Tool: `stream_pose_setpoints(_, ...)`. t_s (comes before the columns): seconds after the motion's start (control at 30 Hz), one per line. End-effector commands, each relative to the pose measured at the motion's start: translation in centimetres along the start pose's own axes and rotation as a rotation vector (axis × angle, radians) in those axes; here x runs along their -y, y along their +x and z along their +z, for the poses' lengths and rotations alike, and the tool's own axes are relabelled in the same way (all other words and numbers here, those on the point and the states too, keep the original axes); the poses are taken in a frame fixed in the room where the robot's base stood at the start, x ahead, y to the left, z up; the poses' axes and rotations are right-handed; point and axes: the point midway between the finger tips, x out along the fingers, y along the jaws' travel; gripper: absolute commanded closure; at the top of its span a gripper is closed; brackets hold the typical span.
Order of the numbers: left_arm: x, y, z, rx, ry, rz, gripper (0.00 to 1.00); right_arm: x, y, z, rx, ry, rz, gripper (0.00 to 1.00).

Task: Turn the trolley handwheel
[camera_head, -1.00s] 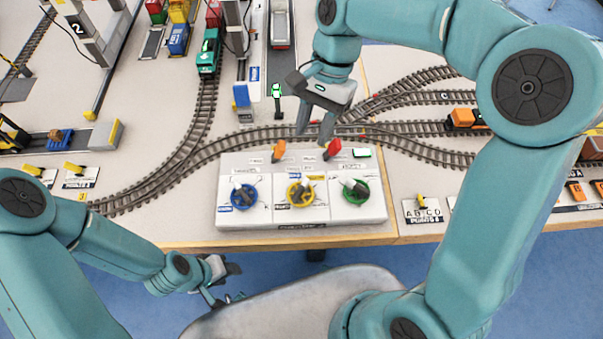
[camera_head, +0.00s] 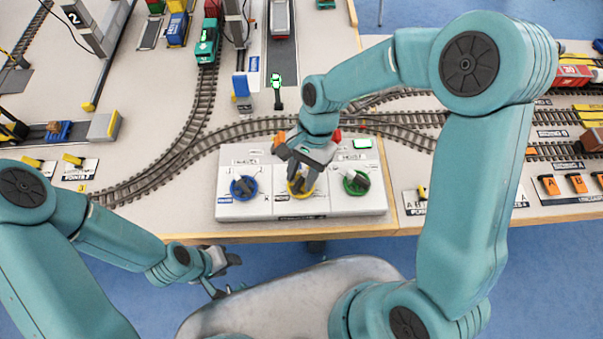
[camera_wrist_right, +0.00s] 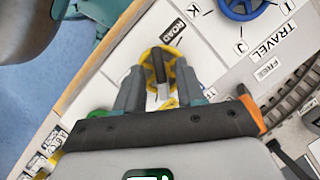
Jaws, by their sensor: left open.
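Three handwheels sit on a white panel (camera_head: 280,209) at the table's front edge: blue (camera_head: 236,188) at left, yellow (camera_head: 291,189) in the middle, green (camera_head: 357,191) at right. No trolley label is readable. My right gripper (camera_head: 299,186) is over the yellow wheel and partly hides it. In the right wrist view, my right gripper (camera_wrist_right: 158,75) is open. Its fingers stand on either side of the dark bar across the yellow wheel (camera_wrist_right: 177,52); contact is unclear. My left gripper (camera_head: 227,276) is open and empty, low in front of the table.
The blue wheel (camera_wrist_right: 242,6) near a TRAVEL label also shows in the right wrist view. An orange lever (camera_head: 279,139) and a red one (camera_head: 337,134) stand behind the wheels. Rail tracks (camera_head: 195,150) and a green locomotive (camera_head: 207,42) lie further back.

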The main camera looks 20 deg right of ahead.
Motion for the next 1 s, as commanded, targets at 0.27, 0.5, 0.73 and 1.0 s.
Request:
stream_pose_setpoints(0.27,0.0,0.0,0.0,0.0,0.0,0.0,0.57,-0.01,0.46,0.01,0.0,0.0,-0.001,0.62)
stream_pose_setpoints(0.5,0.0,0.01,-0.01,0.0,0.0,0.0,0.57,-0.01,0.43,0.02,0.0,0.0,0.0,1.0)
stream_pose_setpoints(0.73,-0.01,-0.03,0.0,0.0,0.0,0.0,0.57,0.01,0.41,0.03,0.0,-0.011,0.004,1.0)
stream_pose_setpoints(1.0,-0.09,-0.26,0.0,0.0,0.0,0.0,0.57,0.06,0.37,0.08,0.001,-0.112,0.047,1.0)
